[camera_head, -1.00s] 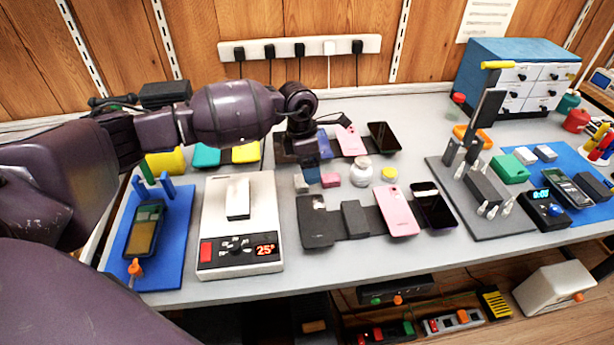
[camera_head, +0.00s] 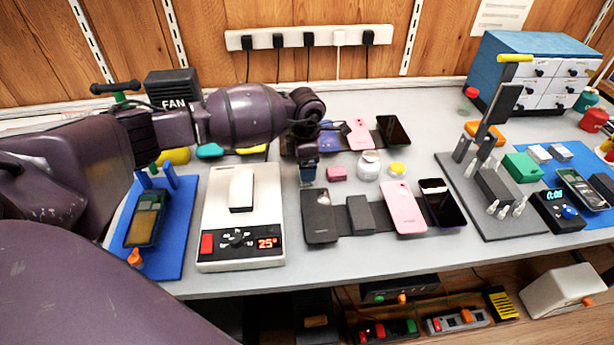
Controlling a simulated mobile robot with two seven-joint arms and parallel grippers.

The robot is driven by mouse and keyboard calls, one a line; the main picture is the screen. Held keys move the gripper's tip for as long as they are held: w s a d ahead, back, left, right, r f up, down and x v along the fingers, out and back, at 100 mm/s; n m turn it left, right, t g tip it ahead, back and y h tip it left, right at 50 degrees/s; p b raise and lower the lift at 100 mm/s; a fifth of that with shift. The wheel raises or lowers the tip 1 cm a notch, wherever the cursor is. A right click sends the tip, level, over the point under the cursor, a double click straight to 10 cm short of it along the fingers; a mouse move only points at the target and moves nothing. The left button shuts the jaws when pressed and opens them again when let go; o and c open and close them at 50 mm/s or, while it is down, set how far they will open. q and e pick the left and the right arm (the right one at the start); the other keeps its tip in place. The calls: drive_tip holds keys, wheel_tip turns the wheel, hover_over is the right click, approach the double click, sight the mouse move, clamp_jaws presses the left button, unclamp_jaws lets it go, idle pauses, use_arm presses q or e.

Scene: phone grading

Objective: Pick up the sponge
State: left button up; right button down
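A small pink block (camera_head: 337,173) lies on the grey table and looks most like a sponge, though I cannot be sure of it. My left gripper (camera_head: 308,172) points down just left of the pink block and appears apart from it. Its fingertips are small and dark, so I cannot tell whether they are open or shut, or whether anything is between them. My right gripper is not in view.
A white jar (camera_head: 369,165) and a small yellow-topped pot (camera_head: 397,169) stand right of the pink block. Phones lie in front, including a pink phone (camera_head: 404,208). A white heating plate (camera_head: 214,220) stands to the left.

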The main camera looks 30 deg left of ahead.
use_arm(q)
wheel_tip(320, 180, down, 3)
drive_tip(key=shift+f, duration=0.2)
drive_tip(key=shift+c, duration=0.6)
drive_tip(key=c, duration=1)
drive_tip(key=shift+o, duration=0.2)
drive_tip(key=shift+r, duration=0.15)
wheel_tip(320, 180, up, 20)
drive_tip(key=p, duration=0.2)
drive_tip(key=shift+d, duration=0.1)
